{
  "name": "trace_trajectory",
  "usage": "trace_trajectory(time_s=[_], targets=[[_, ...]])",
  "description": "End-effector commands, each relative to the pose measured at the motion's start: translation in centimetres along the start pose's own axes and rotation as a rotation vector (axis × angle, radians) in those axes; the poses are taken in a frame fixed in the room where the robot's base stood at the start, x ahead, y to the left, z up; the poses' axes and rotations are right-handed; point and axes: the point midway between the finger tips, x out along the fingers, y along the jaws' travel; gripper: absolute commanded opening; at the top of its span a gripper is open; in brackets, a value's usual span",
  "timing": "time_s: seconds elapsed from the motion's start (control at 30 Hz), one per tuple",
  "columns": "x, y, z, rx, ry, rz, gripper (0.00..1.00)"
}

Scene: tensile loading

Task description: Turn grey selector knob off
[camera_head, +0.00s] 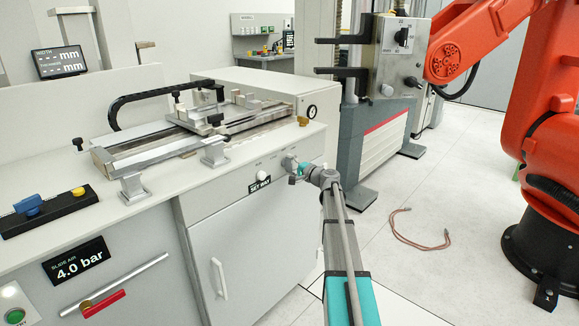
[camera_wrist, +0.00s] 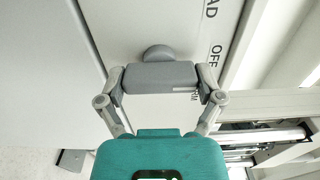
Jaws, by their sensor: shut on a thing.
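The grey selector knob (camera_wrist: 160,77) is a bar-shaped handle on the pale cabinet face, with a rounded grey part (camera_wrist: 157,52) behind it and a short white mark near its right end. Lettering that reads "OFF" and ends in "AD" stands to the right of it in the wrist view; more letters are partly covered by the knob. My gripper (camera_wrist: 162,86) is shut on the knob, one finger at each end of the bar. In the head view my gripper (camera_head: 301,174) is at the cabinet's front right, and its fingers mostly hide the knob.
A slide fixture (camera_head: 165,150) stands on top. A testing machine (camera_head: 385,75) and an orange robot arm (camera_head: 560,140) are to the right. A reddish cable (camera_head: 413,238) lies on open floor.

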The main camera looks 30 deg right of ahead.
Motion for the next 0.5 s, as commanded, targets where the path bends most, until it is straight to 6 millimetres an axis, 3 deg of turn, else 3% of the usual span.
trace_trajectory(time_s=[0.2, 0.23, 0.27, 0.5], targets=[[-0.01, 0.05, 0.13, 0.0, -0.002, 0.001, 0.38], [-0.01, 0.05, 0.13, 0.0, -0.002, 0.001, 0.91], [-0.01, 0.05, 0.12, 0.0, -0.002, 0.001, 0.97], [-0.01, 0.03, 0.06, 0.001, -0.001, 0.001, 1.0]])
